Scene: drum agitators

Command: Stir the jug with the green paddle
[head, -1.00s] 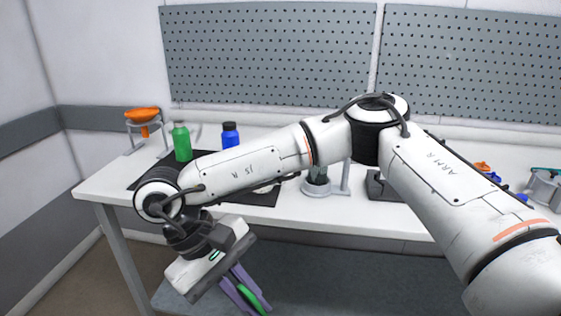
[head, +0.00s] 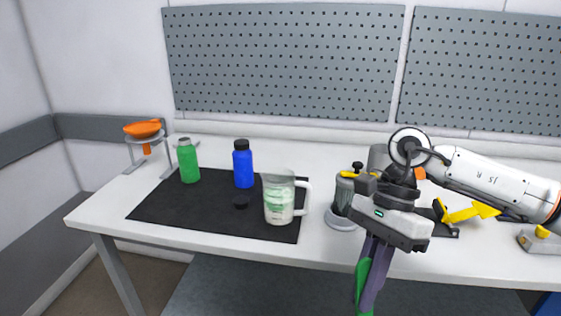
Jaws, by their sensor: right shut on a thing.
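The clear jug (head: 279,203) stands upright near the right end of the black mat (head: 213,222), its handle to the right. It has pale contents with some green showing. My right gripper (head: 371,286) hangs in front of the table's front edge, right of the jug and apart from it. Its purple fingers point down and are shut on the green paddle (head: 361,283). The paddle's lower part runs out of the bottom of the picture. My left gripper is not in view.
A green bottle (head: 188,163) and a blue bottle (head: 243,166) stand behind and left of the jug. A small black cap (head: 240,202) lies beside it. An orange funnel (head: 143,129) sits in a stand at the far left. A grey holder (head: 343,196) and a yellow arrow-shaped thing (head: 470,212) are to the right.

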